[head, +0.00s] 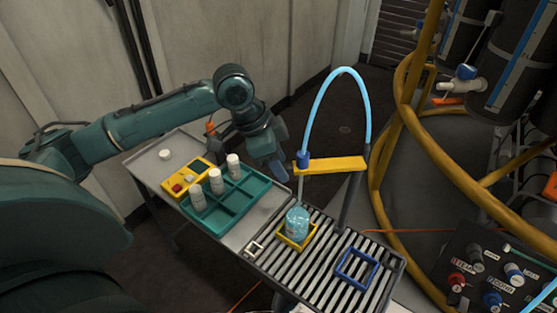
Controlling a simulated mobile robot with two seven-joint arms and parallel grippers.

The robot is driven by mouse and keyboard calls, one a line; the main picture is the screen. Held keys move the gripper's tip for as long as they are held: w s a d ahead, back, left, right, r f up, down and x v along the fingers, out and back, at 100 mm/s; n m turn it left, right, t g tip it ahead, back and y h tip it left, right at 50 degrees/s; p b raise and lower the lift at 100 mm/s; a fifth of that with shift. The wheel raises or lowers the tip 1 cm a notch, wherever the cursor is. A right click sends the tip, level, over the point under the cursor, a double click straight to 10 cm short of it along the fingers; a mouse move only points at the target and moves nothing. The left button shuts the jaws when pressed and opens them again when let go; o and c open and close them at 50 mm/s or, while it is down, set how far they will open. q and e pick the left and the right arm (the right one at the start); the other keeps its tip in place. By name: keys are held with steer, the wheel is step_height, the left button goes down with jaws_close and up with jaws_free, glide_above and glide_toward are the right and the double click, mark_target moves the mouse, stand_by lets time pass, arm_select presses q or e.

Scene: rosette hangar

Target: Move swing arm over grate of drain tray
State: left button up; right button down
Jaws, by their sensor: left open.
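The yellow swing arm (330,164) extends left from an upright dark post (352,195). A light blue hose (340,78) loops over it to a blue fitting at its left end, with a thin pale tube hanging below. The drain tray with its slatted grate (322,265) lies under and in front of it. On the grate, a clear bottle with blue liquid (297,222) stands in a yellow square frame (296,240). A blue square frame (357,268) sits empty to the right. My left gripper (280,172) is open, just left of the swing arm's end. My right gripper is not visible.
A teal compartment tray (238,211) with several white bottles stands left of the grate, beside a yellow button box (184,179). A white cap (165,154) lies on the table. Yellow pipes (378,130) and a control panel (490,270) stand close on the right.

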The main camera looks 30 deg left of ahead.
arm_select(q)
steer(key=shift+c, duration=0.4)
jaws_close()
stand_by(0.4)
